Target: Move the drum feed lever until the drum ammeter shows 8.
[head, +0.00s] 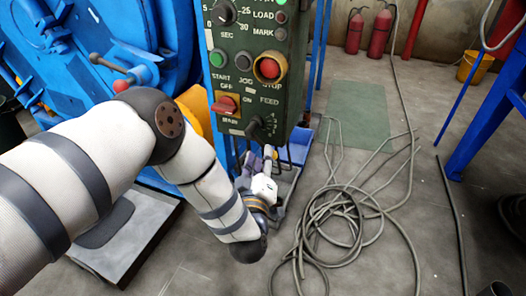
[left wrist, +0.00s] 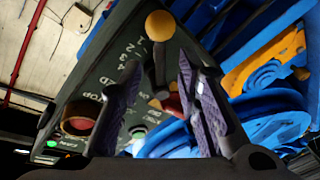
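The drum feed lever shows in the left wrist view as a dark shaft with a yellow ball knob (left wrist: 160,25), beside a printed number scale. In the head view, a dark fitting (head: 256,124) sits under the word FEED, low on the green control panel (head: 233,75). My left gripper (head: 262,168) is just below the panel. Its two fingers (left wrist: 158,72) are open, one on each side of the lever shaft in the picture; contact cannot be told. The drum ammeter is not in view. My right gripper is not in view.
A red stop button (head: 269,68) and a red main switch (head: 226,104) are near the lever. The blue machine (head: 130,30) stands at left. Coiled cables (head: 340,215) lie on the floor at right, with fire extinguishers (head: 379,33) behind.

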